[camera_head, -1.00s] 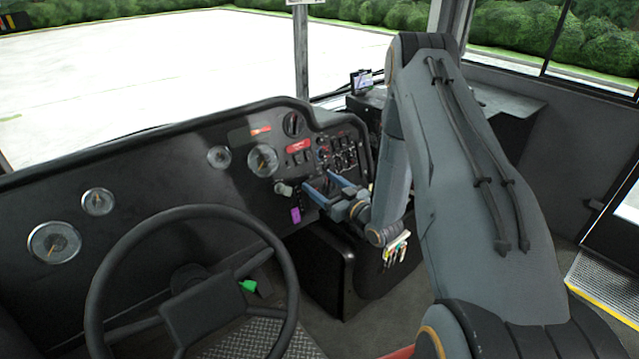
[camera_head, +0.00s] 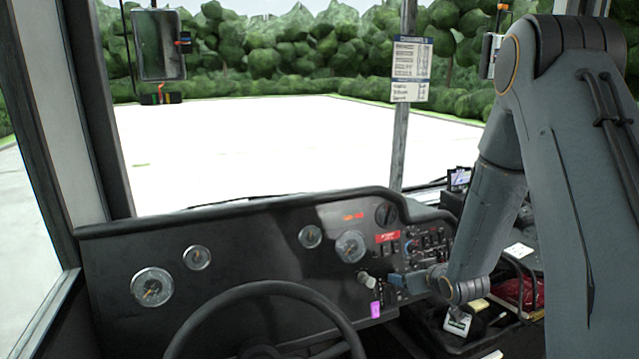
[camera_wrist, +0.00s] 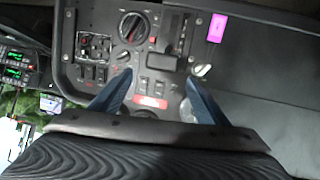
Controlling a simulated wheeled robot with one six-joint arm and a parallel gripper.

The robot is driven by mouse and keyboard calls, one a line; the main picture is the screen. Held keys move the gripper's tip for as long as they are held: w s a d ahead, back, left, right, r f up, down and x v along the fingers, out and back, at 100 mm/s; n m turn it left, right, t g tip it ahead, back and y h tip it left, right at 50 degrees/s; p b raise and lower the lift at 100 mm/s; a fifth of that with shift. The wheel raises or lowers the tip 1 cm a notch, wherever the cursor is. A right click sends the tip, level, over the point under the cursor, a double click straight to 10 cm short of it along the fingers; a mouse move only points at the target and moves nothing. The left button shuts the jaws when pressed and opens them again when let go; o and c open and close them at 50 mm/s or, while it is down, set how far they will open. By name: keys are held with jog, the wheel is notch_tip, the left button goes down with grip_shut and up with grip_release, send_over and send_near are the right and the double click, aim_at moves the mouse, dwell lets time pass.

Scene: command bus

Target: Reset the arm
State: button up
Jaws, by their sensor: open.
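My arm fills the right side of the head view and bends down to my gripper (camera_head: 402,283). The gripper is in front of the right part of the dashboard, near the switch panel (camera_head: 425,242). In the wrist view, the two blue fingers of my gripper (camera_wrist: 158,98) are spread apart with nothing between them. The switch panel shows beyond them, with a black rotary knob (camera_wrist: 133,27) and a red label (camera_wrist: 149,102). Whether the fingertips touch the panel cannot be told.
The steering wheel (camera_head: 268,325) stands at lower middle, left of my gripper. A purple tag (camera_head: 376,310) is on the dashboard (camera_head: 250,240) just below the gripper. A pole with a notice (camera_head: 409,68) rises behind. A red item (camera_head: 518,292) lies at the lower right.

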jog(key=s+a+r+m+g, duration=0.1)
jog(key=s+a+r+g, duration=0.1)
jog(key=s, duration=0.8)
jog(key=s+a+r+m+g+h, duration=0.1)
jog(key=s+a+r+g, duration=0.1)
jog(key=s, duration=0.9)
jog(key=s+a+r+m+g, duration=0.1)
jog(key=s+r+g, duration=0.3)
jog(key=s, duration=0.6)
jog(key=shift+s+a+g+h, duration=0.25)
jog(key=shift+a+g+h, duration=0.25)
jog(key=shift+g, duration=0.6)
